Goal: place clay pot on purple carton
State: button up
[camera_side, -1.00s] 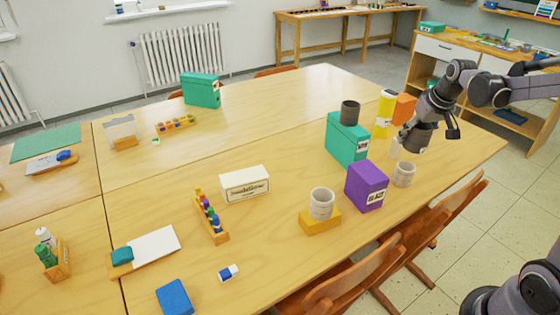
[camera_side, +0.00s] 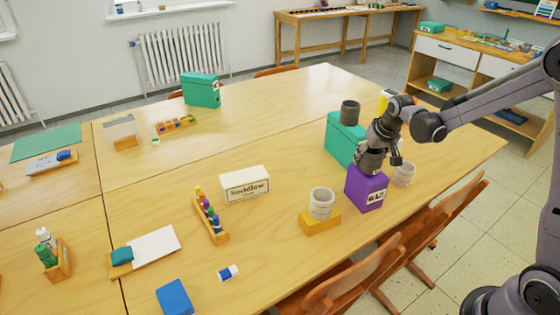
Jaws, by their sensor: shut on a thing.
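The purple carton (camera_side: 364,190) stands upright on the table, right of centre, with a white label on its side. My gripper (camera_side: 372,160) is over the top of the carton, pointing down. It is shut on a dark grey-brown clay pot (camera_side: 369,164), mostly hidden by the fingers. The pot is at or just above the carton's top; I cannot tell whether they touch.
A teal carton (camera_side: 340,140) bearing a dark pot (camera_side: 349,112) stands behind left. A pale pot (camera_side: 403,174) is close on the right. Another pale pot (camera_side: 321,203) sits on a yellow block (camera_side: 320,223) at front left. A white box (camera_side: 245,185) lies further left.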

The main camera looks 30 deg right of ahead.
jog(key=shift+f, duration=0.3)
jog(key=shift+f, duration=0.1)
jog(key=o, duration=1.3)
jog(key=v, duration=1.1)
jog(key=shift+s+r, duration=0.1)
jog(key=shift+r, duration=0.15)
jog(key=s+a+n+t, duration=0.1)
jog(key=s+a, duration=0.3)
jog(key=s, duration=0.1)
jog(key=s+a+n+t+y, duration=0.1)
jog(key=s+a+n, duration=0.1)
jog(key=s+a, duration=0.3)
jog(key=s+a+r+n+t, duration=0.1)
jog(key=s+a, duration=0.3)
jog(key=s, duration=0.1)
jog(key=shift+s+a+n+y, duration=0.15)
jog(key=shift+a+n+y, duration=0.15)
jog(key=shift+a+y, duration=0.1)
